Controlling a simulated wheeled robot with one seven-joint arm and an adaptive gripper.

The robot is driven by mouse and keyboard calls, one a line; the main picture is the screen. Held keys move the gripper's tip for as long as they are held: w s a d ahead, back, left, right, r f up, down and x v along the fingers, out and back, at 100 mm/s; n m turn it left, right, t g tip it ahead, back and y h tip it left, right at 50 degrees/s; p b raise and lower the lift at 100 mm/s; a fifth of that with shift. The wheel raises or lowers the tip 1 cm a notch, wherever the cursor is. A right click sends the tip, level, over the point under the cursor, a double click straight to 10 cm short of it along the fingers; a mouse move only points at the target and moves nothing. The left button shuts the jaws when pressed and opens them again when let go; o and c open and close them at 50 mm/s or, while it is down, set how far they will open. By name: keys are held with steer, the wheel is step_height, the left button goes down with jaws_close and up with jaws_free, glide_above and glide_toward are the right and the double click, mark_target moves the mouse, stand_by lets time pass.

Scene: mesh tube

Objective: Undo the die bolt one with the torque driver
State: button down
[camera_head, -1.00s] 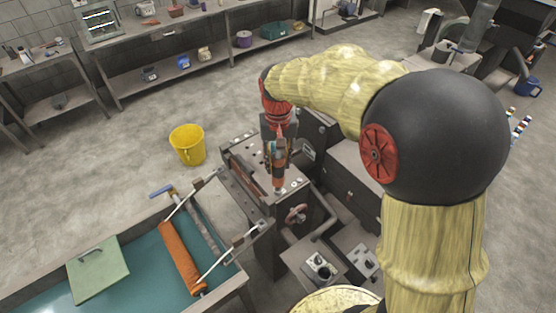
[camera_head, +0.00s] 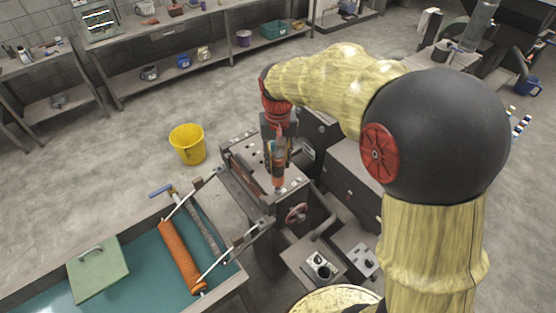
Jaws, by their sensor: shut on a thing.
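My gripper (camera_head: 277,146) hangs over the dark machine's top and is shut on the torque driver (camera_head: 278,176), an orange and dark tool. The driver points down, nearly upright, with its lower end at the machine's top plate (camera_head: 292,181). Several small bolt heads or holes show on that plate. The die bolt under the driver's tip is too small or hidden to make out. I cannot tell whether the tip sits on a bolt.
A teal-topped table (camera_head: 140,283) with an orange roller (camera_head: 181,257) and a green lidded box (camera_head: 97,268) stands at the lower left. A yellow bucket (camera_head: 187,144) stands on the floor. A red handwheel (camera_head: 297,213) juts from the machine's front. Shelves line the back wall.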

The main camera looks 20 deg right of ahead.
steer(key=shift+f+b, duration=0.35)
steer(key=shift+f, duration=0.1)
stand_by(0.7)
steer(key=shift+s, duration=0.2)
stand_by(0.9)
steer(key=shift+r+p, duration=0.1)
steer(key=shift+p, duration=0.2)
